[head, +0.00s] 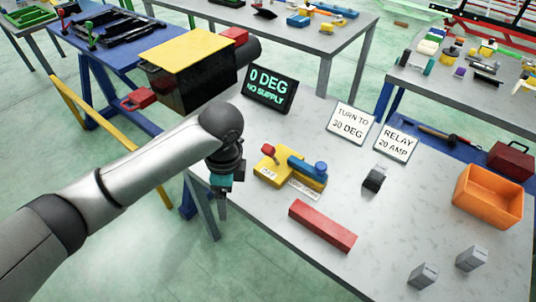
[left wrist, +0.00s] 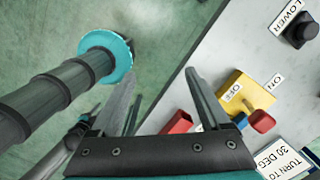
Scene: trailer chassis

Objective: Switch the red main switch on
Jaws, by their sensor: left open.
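The red main switch is a red-knobbed lever (head: 268,150) on a yellow block (head: 266,165) at the left edge of the grey table. The lever (left wrist: 262,122) also shows in the left wrist view, on the yellow block (left wrist: 236,80) with OFF and ON labels. I cannot tell clearly which label it leans to. My left gripper (head: 222,190) hangs just left of the block, past the table edge. In the left wrist view the left gripper (left wrist: 163,86) is open and empty, with the lever outside its fingers on the right.
A display (head: 269,90) reads 0 DEG, NO SUPPLY. A red bar (head: 322,226), a black block (head: 374,178), sign cards (head: 350,122) and an orange bin (head: 488,197) are on the table. A yellow-topped box (head: 190,55) is behind.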

